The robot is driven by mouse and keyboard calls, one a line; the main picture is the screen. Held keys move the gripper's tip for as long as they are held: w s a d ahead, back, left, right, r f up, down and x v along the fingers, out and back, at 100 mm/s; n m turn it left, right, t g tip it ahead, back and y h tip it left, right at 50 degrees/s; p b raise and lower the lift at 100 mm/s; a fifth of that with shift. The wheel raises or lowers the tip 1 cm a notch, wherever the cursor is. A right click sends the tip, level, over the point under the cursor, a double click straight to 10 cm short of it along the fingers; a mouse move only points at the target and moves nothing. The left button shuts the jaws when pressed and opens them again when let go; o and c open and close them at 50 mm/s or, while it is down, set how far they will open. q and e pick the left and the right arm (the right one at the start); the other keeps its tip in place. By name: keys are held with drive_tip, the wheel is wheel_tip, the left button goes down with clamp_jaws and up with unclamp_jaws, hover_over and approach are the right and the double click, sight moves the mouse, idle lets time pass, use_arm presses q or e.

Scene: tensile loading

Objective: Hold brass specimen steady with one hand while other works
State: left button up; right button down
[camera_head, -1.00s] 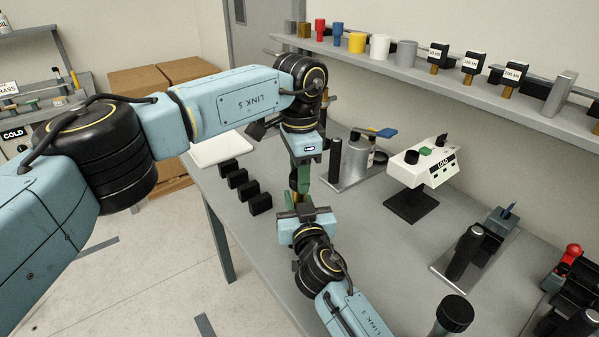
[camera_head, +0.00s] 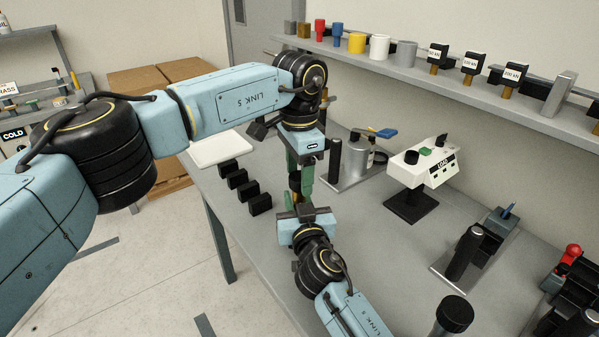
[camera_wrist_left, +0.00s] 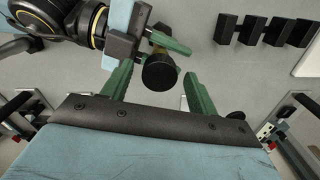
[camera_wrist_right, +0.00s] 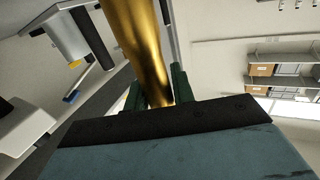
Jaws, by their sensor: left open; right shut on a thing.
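The brass specimen (camera_wrist_right: 146,45) stands out of my right gripper (camera_wrist_right: 158,88) in the right wrist view, a gold bar between the two green fingers. My right gripper is shut on it. In the left wrist view a black round cap (camera_wrist_left: 160,72) with a bit of brass behind it shows by the right gripper's green fingers. My left gripper (camera_head: 300,177) is above the right one in the head view. Its green fingers are spread, and the cap lies between them in the left wrist view, with gaps on both sides. Most of the specimen is hidden in the head view.
Several black blocks (camera_head: 237,179) stand in a row left of the grippers. A white load readout (camera_head: 422,166) and a grey cylinder stand (camera_head: 352,163) are to the right. A shelf (camera_head: 400,60) with small parts runs along the wall.

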use_arm(q)
wheel_tip(320, 180, up, 4)
drive_tip(key=shift+f, duration=0.25)
drive_tip(key=shift+r, duration=0.3)
drive_tip(key=shift+c, duration=0.5)
drive_tip(key=m, duration=0.6)
drive_tip(key=shift+r+m, duration=0.25)
drive_tip(key=shift+m, duration=0.15)
drive_tip(key=m, duration=0.5)
drive_tip(key=shift+r, duration=0.2)
drive_tip(key=m, duration=0.5)
drive_tip(key=shift+r+m, duration=0.15)
drive_tip(key=shift+m, duration=0.25)
drive_tip(key=m, duration=0.7)
drive_tip(key=shift+r, duration=0.25)
drive_tip(key=m, duration=0.5)
drive_tip(key=shift+r+m, duration=0.2)
drive_tip(key=shift+m, duration=0.1)
drive_tip(key=m, duration=0.3)
drive_tip(key=shift+r+m, duration=0.1)
drive_tip(key=shift+m, duration=0.2)
drive_tip(key=m, duration=0.3)
drive_tip(key=shift+r+m, duration=0.15)
drive_tip(key=shift+m, duration=0.15)
drive_tip(key=m, duration=0.7)
drive_tip(key=shift+r, duration=0.25)
drive_tip(key=m, duration=0.6)
drive_tip(key=shift+r+m, duration=0.15)
drive_tip(key=shift+m, duration=0.25)
drive_tip(key=shift+f, duration=4)
